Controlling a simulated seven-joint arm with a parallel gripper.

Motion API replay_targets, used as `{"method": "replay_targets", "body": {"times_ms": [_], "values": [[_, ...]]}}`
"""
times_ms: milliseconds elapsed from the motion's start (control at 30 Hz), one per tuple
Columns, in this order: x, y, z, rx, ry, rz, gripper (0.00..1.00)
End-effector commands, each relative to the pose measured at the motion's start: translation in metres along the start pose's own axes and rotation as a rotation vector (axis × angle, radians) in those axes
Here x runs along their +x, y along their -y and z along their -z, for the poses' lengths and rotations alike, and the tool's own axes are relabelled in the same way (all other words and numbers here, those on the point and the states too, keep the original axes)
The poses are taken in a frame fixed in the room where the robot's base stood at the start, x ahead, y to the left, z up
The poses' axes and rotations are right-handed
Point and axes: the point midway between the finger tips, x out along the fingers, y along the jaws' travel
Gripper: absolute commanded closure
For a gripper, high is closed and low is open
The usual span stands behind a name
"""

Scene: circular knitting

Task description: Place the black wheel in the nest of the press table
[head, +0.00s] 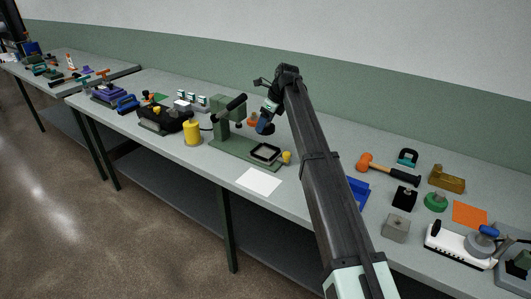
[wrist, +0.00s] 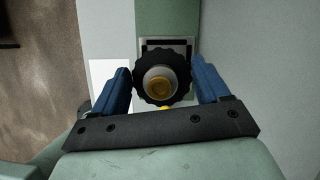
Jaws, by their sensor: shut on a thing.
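My gripper (head: 265,125) is shut on the black wheel (wrist: 160,78), its blue fingers on either side of the scalloped rim. The wheel has a grey hub with a brass-coloured centre facing the wrist camera. In the head view the wheel (head: 269,129) is a small dark shape under the fingers, mostly hidden. The nest (head: 266,153) is a black square frame on the green press table (head: 235,150). My gripper holds the wheel above and behind the nest in the head view. In the wrist view the wheel covers part of the nest (wrist: 181,43).
The green press (head: 227,112) stands left of the nest, with a yellow cylinder (head: 192,132) farther left. A yellow knob (head: 286,157) is at the nest's right. A white sheet (head: 259,181) lies in front. An orange-headed hammer (head: 385,168) and blocks lie to the right.

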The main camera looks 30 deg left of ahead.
Motion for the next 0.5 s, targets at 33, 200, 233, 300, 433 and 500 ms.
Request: {"method": "replay_targets", "body": {"times_ms": [33, 200, 233, 300, 433, 500], "values": [[0.001, 0.002, -0.001, 0.001, 0.000, 0.001, 0.61], [0.016, 0.002, 0.005, 0.008, 0.004, 0.007, 0.61], [0.020, 0.002, 0.007, 0.008, 0.004, 0.007, 0.61], [0.031, 0.002, 0.012, 0.007, 0.003, 0.006, 0.61], [0.050, 0.002, 0.019, 0.007, 0.004, 0.006, 0.61], [0.056, 0.002, 0.022, 0.007, 0.004, 0.007, 0.61]]}}
